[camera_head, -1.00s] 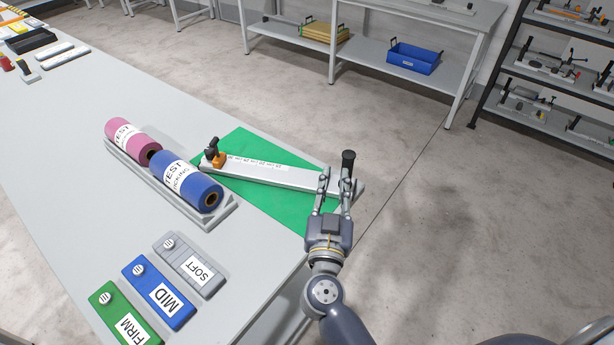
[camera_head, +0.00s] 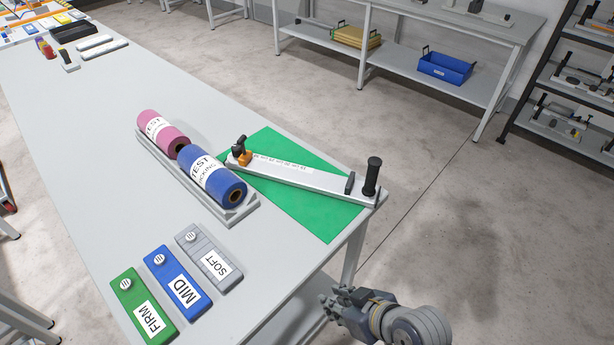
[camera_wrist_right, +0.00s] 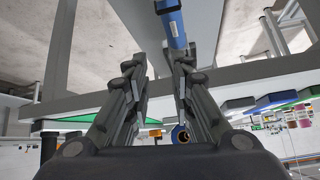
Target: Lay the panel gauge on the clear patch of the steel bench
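The panel gauge (camera_head: 305,176) is a long pale bar with a printed scale. It has an orange-and-black piece at its left end, and a small black block and an upright black handle at its right end. It lies across a green mat (camera_head: 318,218) on the near grey bench (camera_head: 95,130), its handle end by the bench's right edge. My right gripper (camera_head: 328,300) is apart from the gauge, low beyond the bench's right edge. In the right wrist view my gripper's fingers (camera_wrist_right: 160,95) are spread with nothing held between them. My left gripper is out of view.
A blue roll (camera_head: 212,174) and a pink roll (camera_head: 162,132) lie in a grey rack left of the gauge. FIRM, MID (camera_head: 178,283) and SOFT blocks lie nearer. Across open floor stand another grey bench (camera_head: 420,22) with a blue bin (camera_head: 445,68) below, and a shelf rack.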

